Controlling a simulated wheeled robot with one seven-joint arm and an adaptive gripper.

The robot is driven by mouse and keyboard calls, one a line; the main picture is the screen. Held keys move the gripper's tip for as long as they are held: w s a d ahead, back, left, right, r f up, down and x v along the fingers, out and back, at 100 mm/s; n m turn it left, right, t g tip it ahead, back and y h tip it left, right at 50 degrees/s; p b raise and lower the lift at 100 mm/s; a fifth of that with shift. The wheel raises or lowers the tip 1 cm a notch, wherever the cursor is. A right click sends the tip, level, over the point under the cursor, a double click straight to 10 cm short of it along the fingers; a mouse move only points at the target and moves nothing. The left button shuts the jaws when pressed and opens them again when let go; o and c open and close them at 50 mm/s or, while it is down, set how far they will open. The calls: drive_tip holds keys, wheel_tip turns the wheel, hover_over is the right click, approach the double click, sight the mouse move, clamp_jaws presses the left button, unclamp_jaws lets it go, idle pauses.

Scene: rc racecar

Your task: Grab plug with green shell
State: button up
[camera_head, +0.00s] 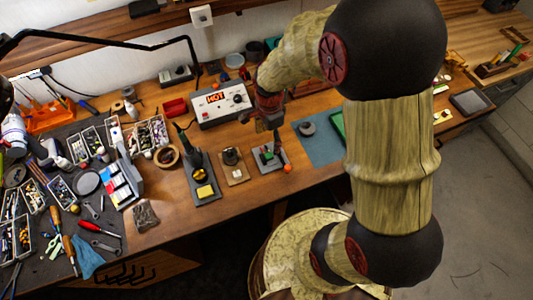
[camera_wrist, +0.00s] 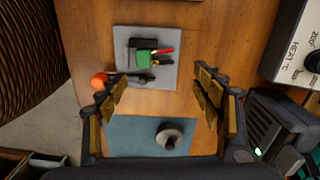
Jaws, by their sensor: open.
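The plug with the green shell (camera_wrist: 144,58) lies on a square grey pad (camera_wrist: 124,40) in the wrist view, with a red and a black piece at its right side. In the head view the green plug (camera_head: 267,155) shows small on the same pad, below my gripper. My gripper (camera_wrist: 160,82) is open and empty, its two fingers wide apart. In the wrist view the plug shows beyond the fingertips, between their lines but nearer the left finger. My gripper (camera_head: 275,135) also shows in the head view, above the bench; its fingertips are hard to make out there.
An orange ball (camera_wrist: 99,81) with a dark stem sits by the pad's edge. A grey round piece (camera_wrist: 170,136) rests on a blue mat (camera_wrist: 125,128). The white HOT box (camera_head: 221,105) stands behind, left of my gripper. Tools and bins crowd the bench's left side.

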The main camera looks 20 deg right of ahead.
sight(269, 150)
drive_tip(key=f, duration=0.3)
drive_tip(key=f+b, duration=0.1)
drive_tip(key=f, duration=0.1)
drive_tip(key=shift+s+f, duration=0.15)
drive_tip(key=shift+s, duration=0.25)
drive_tip(key=c, duration=0.3)
drive_tip(key=c, duration=0.6)
